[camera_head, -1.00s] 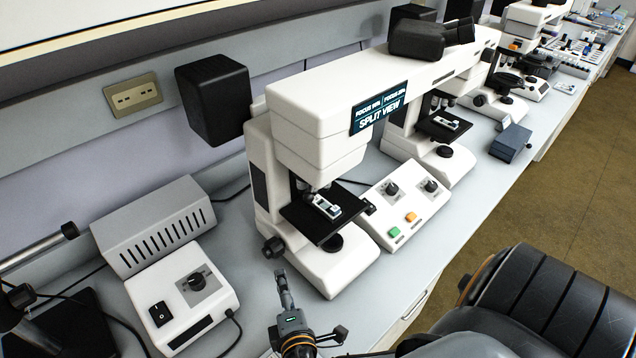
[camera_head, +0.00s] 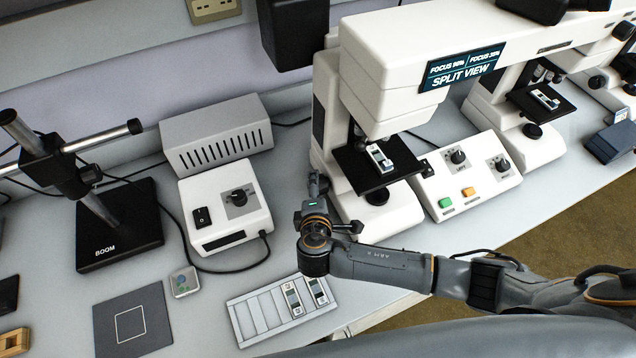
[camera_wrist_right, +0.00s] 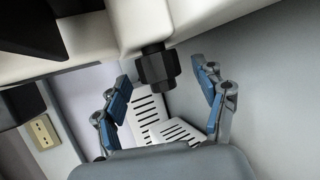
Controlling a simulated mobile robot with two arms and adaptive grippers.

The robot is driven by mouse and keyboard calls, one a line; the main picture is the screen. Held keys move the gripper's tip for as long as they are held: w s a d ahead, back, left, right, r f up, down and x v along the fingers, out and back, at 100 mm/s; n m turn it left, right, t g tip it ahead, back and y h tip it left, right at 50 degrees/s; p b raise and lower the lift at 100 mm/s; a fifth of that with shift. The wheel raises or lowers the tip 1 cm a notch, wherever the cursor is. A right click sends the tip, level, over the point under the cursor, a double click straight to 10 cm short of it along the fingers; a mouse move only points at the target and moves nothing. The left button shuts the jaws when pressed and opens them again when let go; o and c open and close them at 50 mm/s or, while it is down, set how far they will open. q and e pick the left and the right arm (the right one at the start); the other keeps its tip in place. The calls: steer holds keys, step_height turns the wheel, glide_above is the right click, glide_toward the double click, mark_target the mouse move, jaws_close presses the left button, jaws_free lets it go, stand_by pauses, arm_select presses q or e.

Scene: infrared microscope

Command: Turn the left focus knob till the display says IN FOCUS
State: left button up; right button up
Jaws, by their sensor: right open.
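The left focus knob (camera_wrist_right: 157,68) is black and ribbed, on the side of the white left microscope (camera_head: 390,60). In the right wrist view it sits between my right gripper's fingertips (camera_wrist_right: 163,80), with gaps on both sides. The fingers are open and hold nothing. In the head view my right gripper (camera_head: 317,188) is at the microscope's left side and hides the knob. The dark display (camera_head: 462,68) reads SPLIT VIEW under two FOCUS percentages. The left one looks to be in the nineties, the right one in the thirties; the digits are small. My left gripper is not in view.
A control box (camera_head: 228,205) and vented grey box (camera_head: 217,137) stand left of the microscope. A slide tray (camera_head: 243,318) lies in front. A boom stand (camera_head: 140,240) is further left. A button console (camera_head: 470,178) stands between the microscopes.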

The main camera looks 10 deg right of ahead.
steer(key=shift+x, duration=1.05)
steer(key=shift+w+f, duration=0.1)
steer(key=shift+w, duration=0.25)
steer(key=shift+c, duration=0.4)
steer(key=c, duration=1.1)
steer(key=shift+f+t+b, duration=0.3)
steer(key=shift+f+b, duration=0.1)
steer(key=shift+b, duration=0.55)
steer(key=shift+r+t+b, duration=0.2)
steer(key=shift+t+b, duration=0.2)
steer(key=shift+b, duration=0.15)
steer(key=shift+r, duration=0.15)
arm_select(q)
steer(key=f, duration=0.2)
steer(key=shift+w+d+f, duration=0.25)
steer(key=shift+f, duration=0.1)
arm_select(e)
steer(key=o, duration=1.2)
